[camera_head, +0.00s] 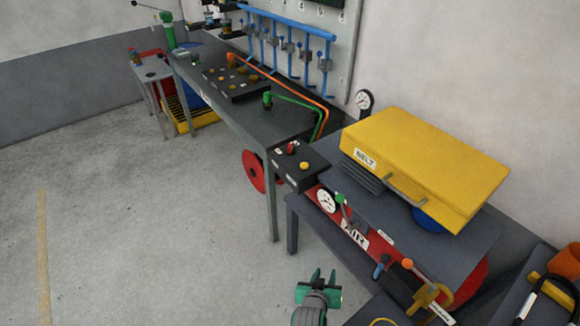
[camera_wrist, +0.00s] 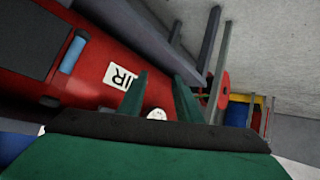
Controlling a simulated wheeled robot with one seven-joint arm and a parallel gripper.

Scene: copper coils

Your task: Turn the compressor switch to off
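The compressor has a red tank (camera_head: 378,243) with an AIR label, under a yellow cover (camera_head: 425,165) marked BELT. A dark box (camera_head: 300,165) at its left end carries a red knob (camera_head: 292,148) and a yellow button; I cannot read its markings. My gripper (camera_head: 323,277) is low in front of the tank, left of the valves, with its green fingers apart and empty. In the wrist view, the open fingers (camera_wrist: 160,90) point along the red tank (camera_wrist: 95,55), whose label shows in part. A white round gauge (camera_wrist: 156,114) appears between them. The dark box is not clearly identifiable there.
An orange-knobbed lever (camera_head: 410,265) stands at the right. A long workbench (camera_head: 226,113) with hoses and a red reel (camera_head: 254,172) lies to the left. The floor (camera_head: 130,230) at left is clear.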

